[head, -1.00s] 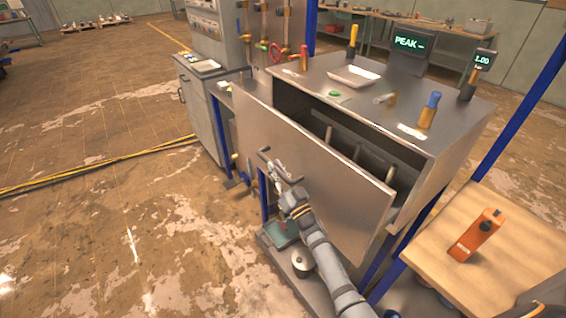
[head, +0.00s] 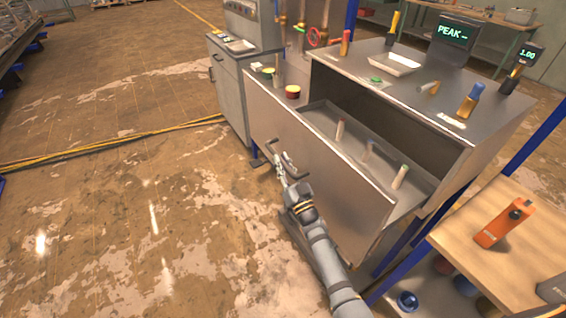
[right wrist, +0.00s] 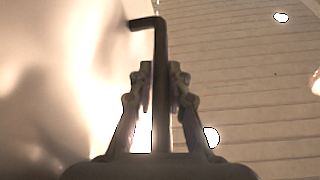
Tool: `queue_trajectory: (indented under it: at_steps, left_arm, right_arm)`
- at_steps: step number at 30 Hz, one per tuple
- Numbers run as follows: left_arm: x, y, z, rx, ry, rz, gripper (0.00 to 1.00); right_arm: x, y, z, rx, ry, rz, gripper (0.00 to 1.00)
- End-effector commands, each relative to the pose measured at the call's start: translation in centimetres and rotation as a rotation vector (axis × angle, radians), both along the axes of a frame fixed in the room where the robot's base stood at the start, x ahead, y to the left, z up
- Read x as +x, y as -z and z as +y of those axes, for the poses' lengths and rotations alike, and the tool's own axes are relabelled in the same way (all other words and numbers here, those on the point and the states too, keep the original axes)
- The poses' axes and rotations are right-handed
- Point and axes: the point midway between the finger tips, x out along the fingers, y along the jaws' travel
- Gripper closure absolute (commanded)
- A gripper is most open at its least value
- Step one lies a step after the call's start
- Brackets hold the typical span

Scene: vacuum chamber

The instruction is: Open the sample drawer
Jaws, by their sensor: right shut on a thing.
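The sample drawer (head: 330,172) is a wide metal drawer in a metal cabinet, and it stands pulled out, its inside showing. Several upright posts or vials, one of them (head: 340,132) pale, stand inside it. A dark bar handle (head: 297,172) is on its front panel. My right gripper (head: 284,166) is at the handle. In the right wrist view the dark handle (right wrist: 160,60) runs between the fingers, and the gripper (right wrist: 160,90) is shut on it, with the bright drawer front at the left. My left gripper is not in view.
The cabinet top holds a white tray (head: 396,64), a blue-and-orange tool (head: 469,101) and a PEAK display (head: 455,32). An orange device (head: 504,223) lies on a wooden table (head: 470,250) at the right. A yellow cable (head: 110,141) crosses the floor at left. Open floor lies before the drawer.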

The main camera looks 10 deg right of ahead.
Motion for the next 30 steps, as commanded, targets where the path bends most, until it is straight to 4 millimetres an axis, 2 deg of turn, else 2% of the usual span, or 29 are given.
queue_trajectory:
  at_steps: [1,2,7,17,20,30]
  left_arm:
    - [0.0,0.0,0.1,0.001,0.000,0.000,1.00]
    - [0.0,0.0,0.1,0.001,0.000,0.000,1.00]
    - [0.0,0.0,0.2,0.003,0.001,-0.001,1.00]
    - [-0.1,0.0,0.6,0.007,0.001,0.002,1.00]
    - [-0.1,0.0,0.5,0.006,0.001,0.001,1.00]
    - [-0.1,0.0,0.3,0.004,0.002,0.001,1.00]
  right_arm:
    - [0.0,0.1,0.0,0.001,0.000,0.002,1.00]
    - [0.0,0.1,0.0,0.001,0.000,0.002,0.82]
    - [0.0,0.1,0.0,0.001,0.000,0.002,0.61]
    - [-0.3,0.2,-0.1,0.000,0.001,0.002,0.61]
    - [-1.6,0.8,-0.5,0.000,0.001,0.005,0.61]
    - [-8.7,3.8,-2.4,-0.001,0.000,0.004,0.61]
